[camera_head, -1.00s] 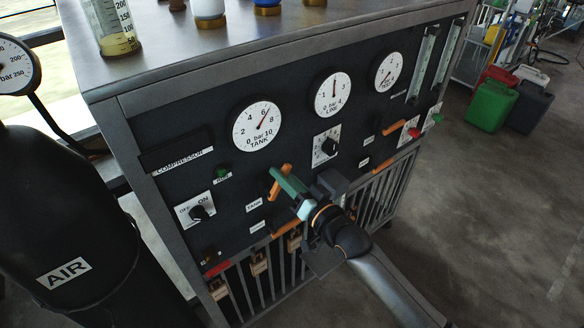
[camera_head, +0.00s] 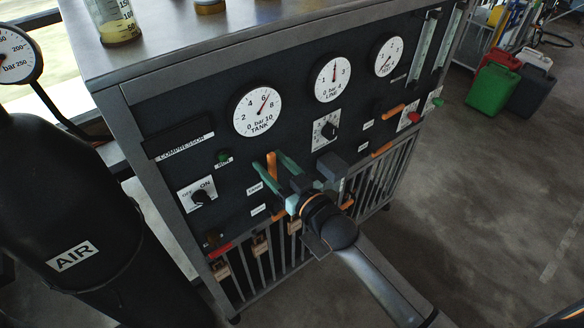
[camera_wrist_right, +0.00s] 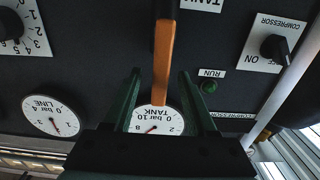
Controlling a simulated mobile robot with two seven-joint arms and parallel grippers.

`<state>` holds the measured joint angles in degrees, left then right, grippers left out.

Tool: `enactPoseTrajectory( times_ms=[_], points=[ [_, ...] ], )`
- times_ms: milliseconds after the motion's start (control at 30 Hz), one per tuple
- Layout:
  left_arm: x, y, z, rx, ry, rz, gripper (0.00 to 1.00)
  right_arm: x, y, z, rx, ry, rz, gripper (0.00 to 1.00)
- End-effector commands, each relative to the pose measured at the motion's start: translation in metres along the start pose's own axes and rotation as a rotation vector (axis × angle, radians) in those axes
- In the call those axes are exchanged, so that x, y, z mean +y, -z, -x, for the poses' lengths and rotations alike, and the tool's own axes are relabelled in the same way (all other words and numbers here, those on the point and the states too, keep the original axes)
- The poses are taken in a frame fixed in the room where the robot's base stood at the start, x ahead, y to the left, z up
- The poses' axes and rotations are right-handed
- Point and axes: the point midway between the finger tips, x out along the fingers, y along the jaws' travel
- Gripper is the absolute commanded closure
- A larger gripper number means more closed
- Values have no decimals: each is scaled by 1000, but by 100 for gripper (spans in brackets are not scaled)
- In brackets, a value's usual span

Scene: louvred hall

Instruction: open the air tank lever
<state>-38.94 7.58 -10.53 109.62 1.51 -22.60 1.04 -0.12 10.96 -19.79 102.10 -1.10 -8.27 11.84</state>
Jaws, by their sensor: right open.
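The orange air tank lever (camera_head: 271,163) is on the dark panel, beside a TANK label (camera_head: 255,188) and below the round TANK gauge (camera_head: 257,111). Its handle stands nearly upright in the head view. My right gripper (camera_head: 268,160) is open, with its green fingers on either side of the handle. In the right wrist view the lever (camera_wrist_right: 163,50) runs between the open fingers of the gripper (camera_wrist_right: 160,74), with a gap visible on both sides. The lever's pivot is partly hidden by the gripper in the head view. My left gripper is not in view.
The panel also carries a LINE gauge (camera_head: 333,79), a black knob (camera_head: 327,131), a compressor switch (camera_head: 198,195) and other orange levers (camera_head: 393,111). A black AIR cylinder (camera_head: 70,215) stands at left. Green and red cans (camera_head: 491,91) stand on the floor at right.

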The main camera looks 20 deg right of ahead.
Motion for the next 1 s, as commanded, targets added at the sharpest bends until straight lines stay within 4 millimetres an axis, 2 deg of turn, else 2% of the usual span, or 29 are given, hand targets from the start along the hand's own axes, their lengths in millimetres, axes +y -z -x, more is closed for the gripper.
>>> enactPoseTrajectory(
  times_ms=[233, 700, 1000],
  points=[
    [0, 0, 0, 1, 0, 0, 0, 0, -1, 6, -2, 0, -1, 43],
    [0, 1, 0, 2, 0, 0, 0, 0, -1, 62, -2, 0, -1, 43],
    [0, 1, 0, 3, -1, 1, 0, 0, 1, 70, 1, -1, 0, 43]
  ],
)
